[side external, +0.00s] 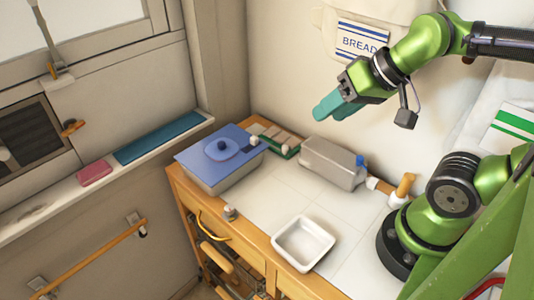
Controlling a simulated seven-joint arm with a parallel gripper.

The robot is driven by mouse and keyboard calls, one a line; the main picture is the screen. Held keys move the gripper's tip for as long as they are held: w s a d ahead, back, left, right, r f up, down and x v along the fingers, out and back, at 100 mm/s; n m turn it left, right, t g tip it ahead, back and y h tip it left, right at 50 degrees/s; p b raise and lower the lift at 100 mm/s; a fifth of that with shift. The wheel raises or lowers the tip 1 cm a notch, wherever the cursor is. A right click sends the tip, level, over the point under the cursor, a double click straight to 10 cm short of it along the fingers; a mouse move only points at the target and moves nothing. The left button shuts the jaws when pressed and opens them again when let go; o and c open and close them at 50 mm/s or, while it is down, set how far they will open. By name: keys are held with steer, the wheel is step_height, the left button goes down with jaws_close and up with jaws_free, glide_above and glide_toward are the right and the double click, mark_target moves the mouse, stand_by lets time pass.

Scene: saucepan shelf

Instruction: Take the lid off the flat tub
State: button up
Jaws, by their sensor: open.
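The flat tub (213,183) stands at the far left end of the worktop, a grey box. Its blue lid (190,151) lies on top, with a raised oval part and a dark round knob (222,145) in the middle. My gripper (322,112) has teal fingers and is up in the air, to the right of the lid and above the worktop, apart from everything. It is open and empty. The gap between its fingers is hard to see from this side.
A grey container with a blue cap (334,163) lies behind the middle of the worktop (265,212). A white empty dish (303,243) sits near the front edge. A green-edged tray (283,148) is right of the tub. A bread bag (362,42) hangs on the wall.

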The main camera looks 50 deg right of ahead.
steer(key=shift+o, duration=0.5)
steer(key=shift+f, duration=0.1)
steer(key=n+g, duration=0.5)
steer(key=n, duration=0.8)
glide_above(221, 143)
steer(key=s+d, duration=0.4)
steer(key=f, duration=0.1)
steer(key=x, duration=1.7)
steer(key=shift+w+a+r, duration=0.1)
steer(key=shift+w+a, duration=0.1)
steer(key=shift+a, duration=0.15)
steer(key=shift+c, duration=0.5)
